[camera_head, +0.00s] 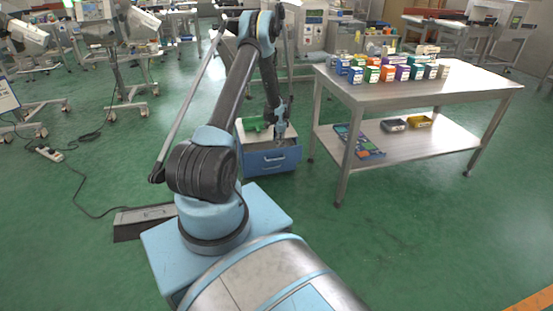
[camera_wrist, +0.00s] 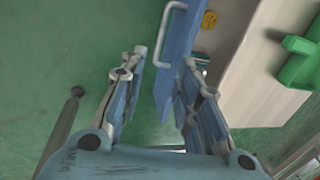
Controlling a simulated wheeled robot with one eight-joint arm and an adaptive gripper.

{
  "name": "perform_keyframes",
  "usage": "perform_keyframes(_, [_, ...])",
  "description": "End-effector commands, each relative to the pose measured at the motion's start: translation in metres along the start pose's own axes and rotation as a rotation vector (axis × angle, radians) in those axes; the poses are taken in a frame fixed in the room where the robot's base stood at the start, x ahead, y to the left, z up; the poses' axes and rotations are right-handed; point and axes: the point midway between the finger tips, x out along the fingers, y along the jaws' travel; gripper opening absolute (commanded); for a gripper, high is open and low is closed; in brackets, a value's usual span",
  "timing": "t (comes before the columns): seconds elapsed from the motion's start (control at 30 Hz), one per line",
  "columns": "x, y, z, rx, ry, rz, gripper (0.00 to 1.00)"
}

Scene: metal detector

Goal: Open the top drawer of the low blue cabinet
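The low blue cabinet (camera_head: 270,166) stands on the floor in the head view, left of the steel table. Its top drawer (camera_wrist: 181,50) is partly pulled out: in the wrist view a gap shows between the blue drawer front and the pale cabinet top (camera_wrist: 243,75). The drawer handle (camera_wrist: 172,22) is a light bar on the outer face. In the head view my gripper (camera_head: 280,132) is over the drawer.
A green object (camera_head: 253,124) lies on the cabinet top. A yellow item (camera_wrist: 209,20) shows inside the drawer. The steel table (camera_head: 400,92) with several small boxes stands close on the right. A grey box (camera_head: 143,222) lies on the floor at left. Green floor in front is clear.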

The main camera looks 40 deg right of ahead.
Motion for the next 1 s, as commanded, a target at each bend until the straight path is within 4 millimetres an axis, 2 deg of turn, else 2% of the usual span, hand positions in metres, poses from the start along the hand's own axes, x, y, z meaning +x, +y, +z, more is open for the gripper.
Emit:
perform_keyframes(0.7, [0.1,0.0,0.0,0.0,0.0,0.0,0.3])
perform_keyframes(1.0, [0.131,0.0,0.0,0.0,0.0,0.0,0.3])
